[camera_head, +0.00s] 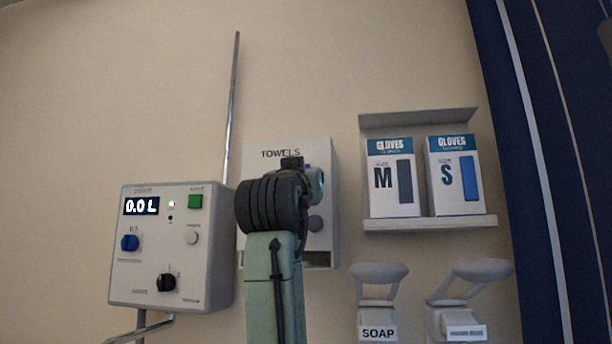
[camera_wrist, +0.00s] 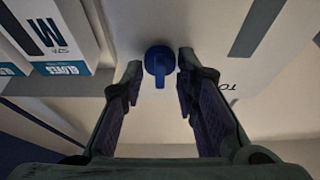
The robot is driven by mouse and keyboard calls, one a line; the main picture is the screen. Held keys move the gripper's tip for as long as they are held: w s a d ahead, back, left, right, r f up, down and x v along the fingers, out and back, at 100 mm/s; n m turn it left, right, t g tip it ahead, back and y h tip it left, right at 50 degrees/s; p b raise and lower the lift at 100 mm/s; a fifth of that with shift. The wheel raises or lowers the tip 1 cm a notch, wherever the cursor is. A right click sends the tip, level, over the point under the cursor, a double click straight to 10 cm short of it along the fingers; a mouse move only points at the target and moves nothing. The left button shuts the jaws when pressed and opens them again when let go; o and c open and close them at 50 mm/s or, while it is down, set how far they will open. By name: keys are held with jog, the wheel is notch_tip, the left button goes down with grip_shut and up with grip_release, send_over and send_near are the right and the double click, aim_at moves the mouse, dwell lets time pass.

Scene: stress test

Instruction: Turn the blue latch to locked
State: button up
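The blue latch (camera_wrist: 158,62) is a round knob with a short handle, on the front of the towel dispenser (camera_wrist: 200,20). In the wrist view its handle points down the picture. My gripper (camera_wrist: 160,72) is open, with one dark fingertip on each side of the latch. A gap shows on the left; the right fingertip is very close, and I cannot tell whether it touches. In the head view my arm stands in front of the dispenser (camera_head: 325,255) and hides most or all of the latch.
Left of the dispenser is a control box (camera_head: 160,285) with a separate blue knob (camera_head: 130,242). Glove boxes (camera_head: 391,178) sit on a shelf (camera_head: 430,223) to the right, above soap dispensers (camera_head: 378,333). A dark blue curtain-like panel (camera_head: 540,180) borders the right.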

jog(key=shift+a, duration=0.1)
grip_shut()
jog(key=shift+m, duration=0.3)
jog(key=shift+a+r+m+g+h, duration=0.2)
jog(key=shift+m+g+h, duration=0.8)
jog(key=shift+m, duration=2.65)
jog(key=shift+a+r+m+g+h, duration=0.25)
jog(key=shift+m+g+h, duration=0.8)
jog(key=shift+m, duration=2.55)
jog(key=shift+a+r+m+g+h, duration=0.1)
jog(key=shift+r+m+g+h, duration=0.35)
jog(key=shift+m+g, duration=2.1)
jog(key=shift+f+m+t, duration=0.2)
jog(key=shift+m+t, duration=0.8)
jog(key=shift+m, duration=0.2)
